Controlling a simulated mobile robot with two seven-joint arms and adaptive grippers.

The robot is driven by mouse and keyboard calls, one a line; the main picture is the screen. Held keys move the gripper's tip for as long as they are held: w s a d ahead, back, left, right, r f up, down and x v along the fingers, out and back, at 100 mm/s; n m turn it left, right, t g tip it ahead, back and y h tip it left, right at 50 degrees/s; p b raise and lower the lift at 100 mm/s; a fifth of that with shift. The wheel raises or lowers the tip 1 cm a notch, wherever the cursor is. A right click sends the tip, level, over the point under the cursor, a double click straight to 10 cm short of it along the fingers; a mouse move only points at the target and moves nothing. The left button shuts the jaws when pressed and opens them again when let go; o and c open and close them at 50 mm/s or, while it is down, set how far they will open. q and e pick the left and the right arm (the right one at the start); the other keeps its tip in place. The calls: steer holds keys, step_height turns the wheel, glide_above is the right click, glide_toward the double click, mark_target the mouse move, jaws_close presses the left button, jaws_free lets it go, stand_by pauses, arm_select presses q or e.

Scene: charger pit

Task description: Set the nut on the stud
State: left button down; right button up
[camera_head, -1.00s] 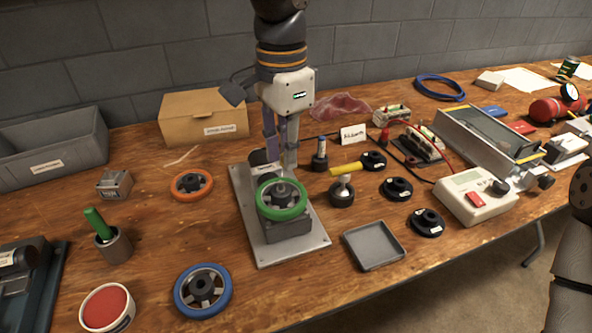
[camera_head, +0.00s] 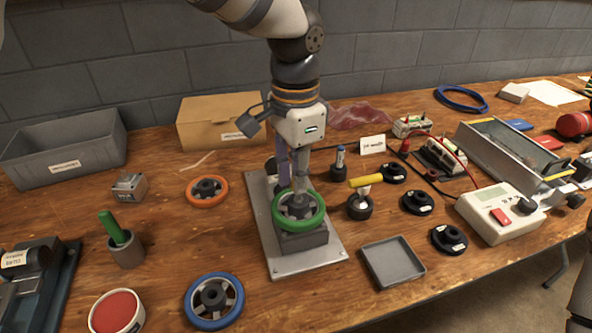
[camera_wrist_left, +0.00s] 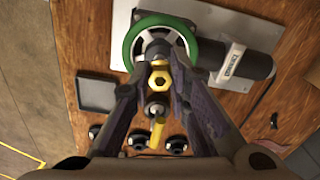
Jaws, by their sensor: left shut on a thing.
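A green-rimmed wheel (camera_head: 299,222) lies flat on a grey block on the metal base plate (camera_head: 305,262). My left gripper (camera_head: 300,187) points down just above the wheel's hub. In the left wrist view it (camera_wrist_left: 160,82) is shut on a small brass-coloured nut (camera_wrist_left: 160,80), which sits between the fingertips near the hub. The green wheel also shows there (camera_wrist_left: 128,42), partly behind the fingers. I cannot make out the stud clearly; the nut and fingers cover the hub area. Whether the nut touches the stud cannot be told. My right gripper is not in view.
A black labelled cylinder (camera_wrist_left: 250,65) lies behind the wheel on the plate. A yellow-handled tool (camera_head: 366,181), black knobs (camera_head: 417,202) and a grey tray (camera_head: 392,262) stand to the right. Orange (camera_head: 207,191) and blue (camera_head: 214,300) wheels lie to the left.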

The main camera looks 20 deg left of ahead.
arm_select(q)
steer(key=shift+f, duration=1.35)
stand_by(0.5)
steer(key=c, duration=1.4)
jaws_free()
steer(key=shift+c, duration=0.2)
step_height(320, 180, up, 12)
